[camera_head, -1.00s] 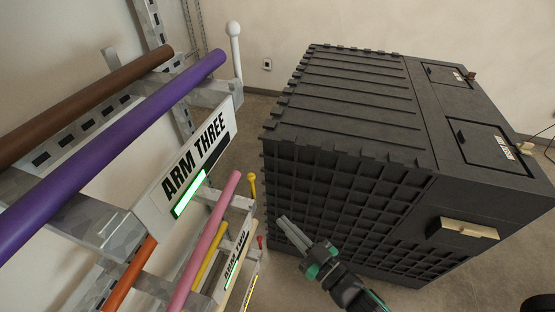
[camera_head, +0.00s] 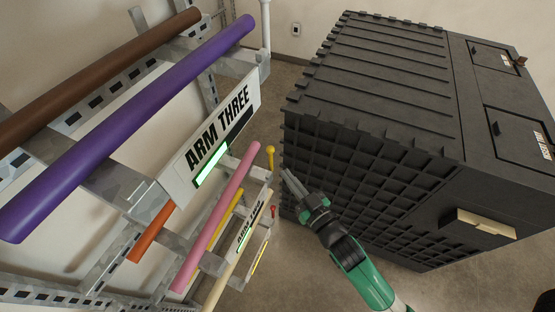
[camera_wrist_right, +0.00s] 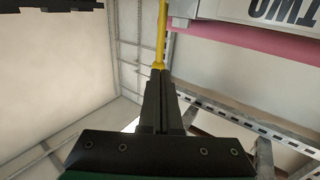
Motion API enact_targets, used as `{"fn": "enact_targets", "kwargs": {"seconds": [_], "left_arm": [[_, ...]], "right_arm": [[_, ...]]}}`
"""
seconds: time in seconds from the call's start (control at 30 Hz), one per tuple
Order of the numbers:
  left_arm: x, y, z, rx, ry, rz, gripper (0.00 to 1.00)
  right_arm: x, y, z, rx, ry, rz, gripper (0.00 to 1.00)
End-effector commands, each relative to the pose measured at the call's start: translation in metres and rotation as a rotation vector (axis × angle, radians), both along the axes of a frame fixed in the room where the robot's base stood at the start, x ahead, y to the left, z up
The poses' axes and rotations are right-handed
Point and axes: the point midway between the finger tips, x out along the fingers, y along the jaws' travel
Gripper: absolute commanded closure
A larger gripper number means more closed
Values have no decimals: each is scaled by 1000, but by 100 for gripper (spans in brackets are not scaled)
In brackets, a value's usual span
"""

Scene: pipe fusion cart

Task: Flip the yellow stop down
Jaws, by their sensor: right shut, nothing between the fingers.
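The yellow stop (camera_head: 270,158) is a thin post with a round knob on top. It stands upright at the end of the arm two rack level, below the ARM THREE sign. My right gripper (camera_head: 288,179) is shut and empty, just right of the yellow stop in the head view. In the right wrist view the yellow stop (camera_wrist_right: 161,40) rises in line with the shut fingertips (camera_wrist_right: 158,72). I cannot tell whether they touch it. My left gripper is not in view.
The ARM THREE sign (camera_head: 210,140) and purple pipe (camera_head: 130,125) are above and left. A pink pipe (camera_head: 215,215) lies beside the yellow stop. A large black crate (camera_head: 370,150) stands close on the right. A white stop (camera_head: 265,25) stands upright at the upper rack's end. A red stop (camera_head: 274,211) is lower down.

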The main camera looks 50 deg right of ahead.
Motion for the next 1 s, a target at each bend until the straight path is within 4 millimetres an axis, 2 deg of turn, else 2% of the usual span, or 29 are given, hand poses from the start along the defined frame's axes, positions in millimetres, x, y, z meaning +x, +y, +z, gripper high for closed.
{"fn": "enact_targets", "kwargs": {"seconds": [0.1, 0.33, 0.77, 1.0], "left_arm": [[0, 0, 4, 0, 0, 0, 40], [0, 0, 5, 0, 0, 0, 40], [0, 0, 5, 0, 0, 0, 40], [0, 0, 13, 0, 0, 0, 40]], "right_arm": [[25, -8, 2, -2, -2, -1, 100], [53, -16, 0, 0, -1, -1, 100], [58, -17, 0, 0, 0, 0, 100], [57, -17, 3, 31, 12, 0, 100]]}}
